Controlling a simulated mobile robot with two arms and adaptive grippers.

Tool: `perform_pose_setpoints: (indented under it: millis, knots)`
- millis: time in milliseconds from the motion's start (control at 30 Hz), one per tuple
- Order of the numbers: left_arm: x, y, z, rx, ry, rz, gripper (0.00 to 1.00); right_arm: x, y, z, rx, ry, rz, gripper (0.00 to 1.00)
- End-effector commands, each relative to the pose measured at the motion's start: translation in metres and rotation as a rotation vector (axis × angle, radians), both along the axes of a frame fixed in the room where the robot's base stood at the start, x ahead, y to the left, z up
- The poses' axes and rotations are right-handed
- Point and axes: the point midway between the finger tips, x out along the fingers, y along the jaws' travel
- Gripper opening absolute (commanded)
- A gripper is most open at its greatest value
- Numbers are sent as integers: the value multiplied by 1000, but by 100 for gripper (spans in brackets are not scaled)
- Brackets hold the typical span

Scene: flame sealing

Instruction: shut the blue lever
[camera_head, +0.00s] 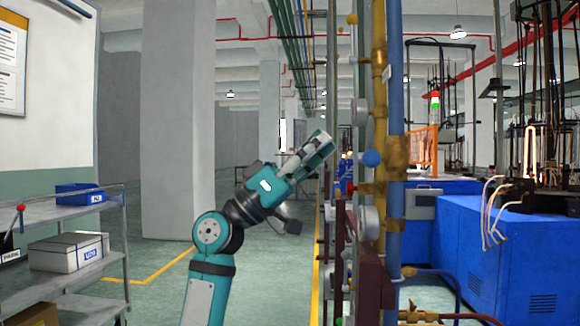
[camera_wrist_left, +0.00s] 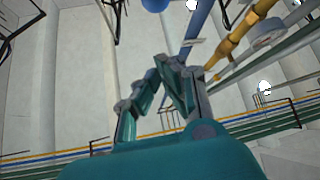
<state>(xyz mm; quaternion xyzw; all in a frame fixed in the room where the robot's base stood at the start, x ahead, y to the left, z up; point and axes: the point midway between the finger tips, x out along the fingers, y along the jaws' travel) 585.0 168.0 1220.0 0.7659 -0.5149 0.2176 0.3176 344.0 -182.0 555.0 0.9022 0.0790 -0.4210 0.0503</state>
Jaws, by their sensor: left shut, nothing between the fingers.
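A blue ball knob (camera_head: 371,158), which looks like the end of the blue lever, sits on the pipe rack right of centre in the head view. A blue ball (camera_wrist_left: 155,4) also shows at the top edge of the wrist view, cut off by the frame. My left gripper (camera_head: 323,143) is raised and tilted up to the right, a little left of the knob in the picture. Its fingers (camera_wrist_left: 158,70) are shut with nothing between them, apart from the ball. The lever's arm is mostly hidden. My right gripper is not in view.
The rack has a yellow pipe (camera_head: 379,60), a blue pipe (camera_head: 396,70), gauges (camera_head: 368,219) and a red knob (camera_head: 351,188) close by. Blue machines (camera_head: 500,255) stand at right. A grey shelf (camera_head: 50,213) with boxes stands at left. Open floor lies between.

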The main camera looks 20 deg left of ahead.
Motion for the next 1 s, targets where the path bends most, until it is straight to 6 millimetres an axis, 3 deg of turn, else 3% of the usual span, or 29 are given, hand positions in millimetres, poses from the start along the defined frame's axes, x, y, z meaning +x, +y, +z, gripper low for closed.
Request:
perform_pose_setpoints:
  millis: [100,300,1000]
  knots:
    - [-1,19,-18,0,1,1,0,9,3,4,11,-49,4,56]
    - [-3,37,-33,0,-1,0,0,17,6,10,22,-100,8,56]
    - [-4,41,-36,0,-2,1,0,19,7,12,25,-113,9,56]
